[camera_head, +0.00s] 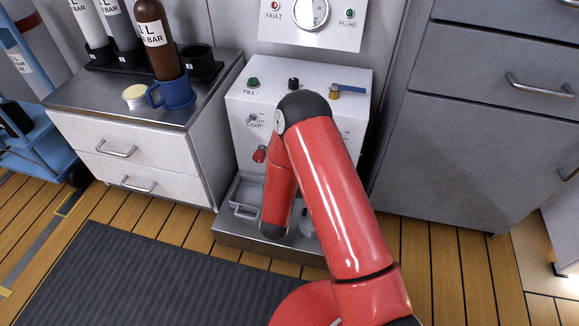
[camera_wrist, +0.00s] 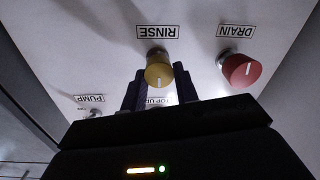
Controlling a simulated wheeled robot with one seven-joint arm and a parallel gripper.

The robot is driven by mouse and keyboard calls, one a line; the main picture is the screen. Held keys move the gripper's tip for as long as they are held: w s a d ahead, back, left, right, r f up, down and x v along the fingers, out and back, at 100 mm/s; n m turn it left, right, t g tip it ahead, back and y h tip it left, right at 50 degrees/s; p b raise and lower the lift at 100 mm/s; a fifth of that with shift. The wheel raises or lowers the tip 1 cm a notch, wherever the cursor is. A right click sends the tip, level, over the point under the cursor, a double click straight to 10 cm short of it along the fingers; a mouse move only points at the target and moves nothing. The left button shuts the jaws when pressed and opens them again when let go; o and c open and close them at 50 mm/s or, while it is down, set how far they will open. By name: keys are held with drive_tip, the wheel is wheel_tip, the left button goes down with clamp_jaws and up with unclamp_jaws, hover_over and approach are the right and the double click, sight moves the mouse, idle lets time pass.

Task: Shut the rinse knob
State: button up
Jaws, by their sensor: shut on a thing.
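The yellow rinse knob (camera_wrist: 158,70) is in the upper middle of the wrist view, below the upside-down word RINSE on the white panel. It has a pale mark on its face. My gripper (camera_wrist: 159,80) has a dark finger on each side of the knob and is shut on it. In the head view my red arm reaches down in front of the white panel unit (camera_head: 245,108). It hides the rinse knob and my gripper there.
A red drain knob (camera_wrist: 242,70) is close on the right in the wrist view; it also shows in the head view (camera_head: 260,154). A small pump control (camera_wrist: 93,113) is at the lower left. A drawer cabinet (camera_head: 130,150) with a blue mug (camera_head: 176,93) stands left of the panel.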

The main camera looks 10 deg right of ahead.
drive_tip(key=o, duration=1)
drive_tip(key=shift+c, duration=0.2)
drive_tip(key=v, duration=0.8)
